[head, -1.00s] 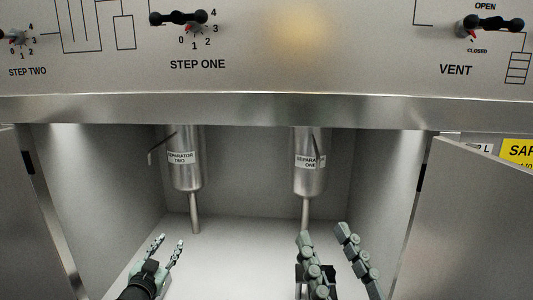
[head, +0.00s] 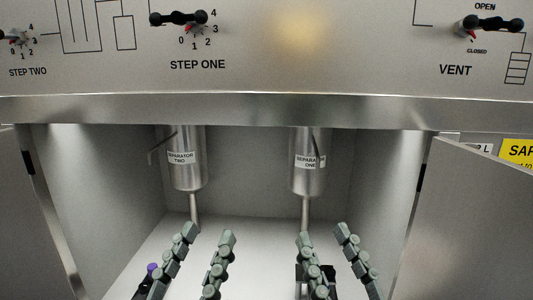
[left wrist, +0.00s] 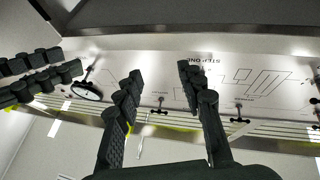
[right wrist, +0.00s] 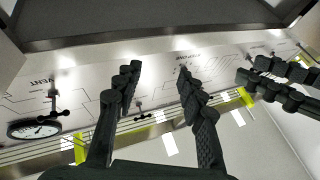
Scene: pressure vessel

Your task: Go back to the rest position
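My left gripper (head: 207,240) is at the lower left-centre of the head view, fingers pointing up, open and empty. My right gripper (head: 326,240) stands to its right in the same pose, open and empty. Both show in front of the open cabinet. In the left wrist view my left fingers (left wrist: 155,85) are spread with nothing between them. In the right wrist view my right fingers (right wrist: 157,80) are also spread and empty.
Separator two (head: 187,172) and separator one (head: 309,174) hang inside the cabinet behind the grippers. An open door (head: 470,220) stands at the right, another (head: 28,230) at the left. Above is the panel with the step one knob (head: 178,18) and the vent knob (head: 493,24).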

